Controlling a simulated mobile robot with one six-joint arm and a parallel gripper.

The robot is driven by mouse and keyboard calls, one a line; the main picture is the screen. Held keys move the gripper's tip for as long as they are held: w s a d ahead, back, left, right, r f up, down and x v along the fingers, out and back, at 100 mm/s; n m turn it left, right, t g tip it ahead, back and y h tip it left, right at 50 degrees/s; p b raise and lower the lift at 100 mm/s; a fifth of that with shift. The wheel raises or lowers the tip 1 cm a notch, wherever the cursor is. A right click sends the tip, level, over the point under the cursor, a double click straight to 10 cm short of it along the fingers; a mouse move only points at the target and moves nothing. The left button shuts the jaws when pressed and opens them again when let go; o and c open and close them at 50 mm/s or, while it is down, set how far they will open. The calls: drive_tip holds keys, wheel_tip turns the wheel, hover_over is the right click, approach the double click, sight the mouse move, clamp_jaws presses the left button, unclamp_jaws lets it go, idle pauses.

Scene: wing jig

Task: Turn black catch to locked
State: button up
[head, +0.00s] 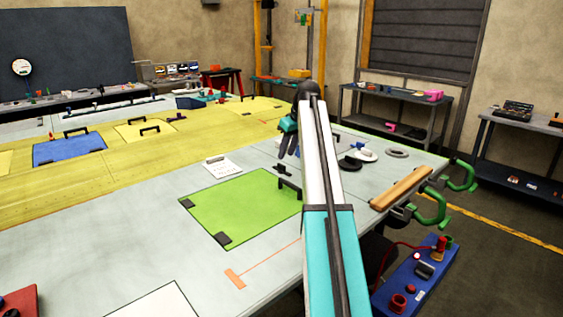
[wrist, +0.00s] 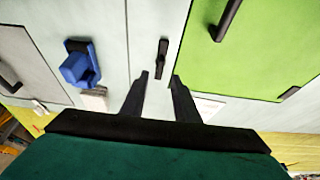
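The black catch (wrist: 163,58) is a small dark bar on the pale wing surface, beside the edge of the green panel (wrist: 268,60). In the wrist view it lies just beyond my gripper (wrist: 161,78), roughly in line with the gap between the fingers. The fingers are apart with nothing between them, and I see no contact with the catch. In the head view my gripper (head: 288,143) is above the wing, and a small dark catch (head: 282,170) shows below it near the green panel (head: 240,212). I cannot read whether the catch is locked.
A blue knob (wrist: 77,66) stands left of the catch in the wrist view. A black handle (wrist: 226,18) is on the green panel. A white card (head: 222,167) lies on the wing. Green clamps (head: 432,205) and a wooden bar (head: 401,188) are at the right edge.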

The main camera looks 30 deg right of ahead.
sight(283, 165)
drive_tip(key=shift+p+x, duration=0.5)
drive_tip(key=shift+x, duration=2.5)
drive_tip(key=shift+c, duration=0.4)
